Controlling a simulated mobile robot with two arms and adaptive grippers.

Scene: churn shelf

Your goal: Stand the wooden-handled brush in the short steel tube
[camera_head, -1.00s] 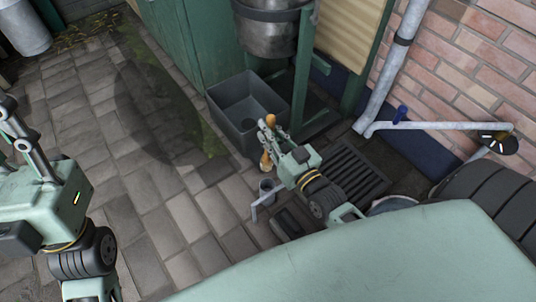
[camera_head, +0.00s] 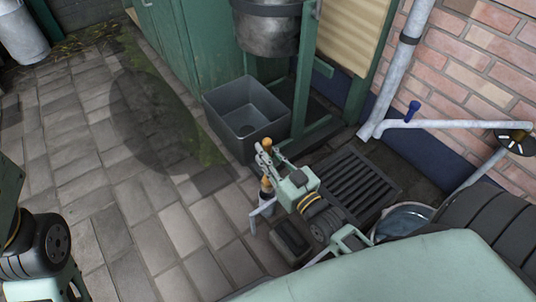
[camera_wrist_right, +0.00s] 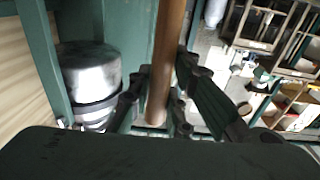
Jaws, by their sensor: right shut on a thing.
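The wooden-handled brush is upright in my right gripper (camera_head: 264,158), which is shut on its handle. The handle's top end (camera_head: 267,144) sticks up above the fingers in the head view. In the right wrist view the brown handle (camera_wrist_right: 168,60) runs between the fingers (camera_wrist_right: 160,105). The short steel tube (camera_head: 264,204), with a flat grey bracket, stands upright on the paving directly below. The brush's lower part (camera_head: 267,184) is at the tube's mouth; I cannot tell how far inside it reaches. My left gripper is outside the frame; only part of that arm shows.
A grey open bin (camera_head: 222,103) stands behind the tube, beside a green frame holding a steel churn (camera_head: 267,36). A dark floor grate (camera_head: 352,183) lies to the right. A dark block (camera_head: 290,238) sits close right of the tube. Paving to the left is clear.

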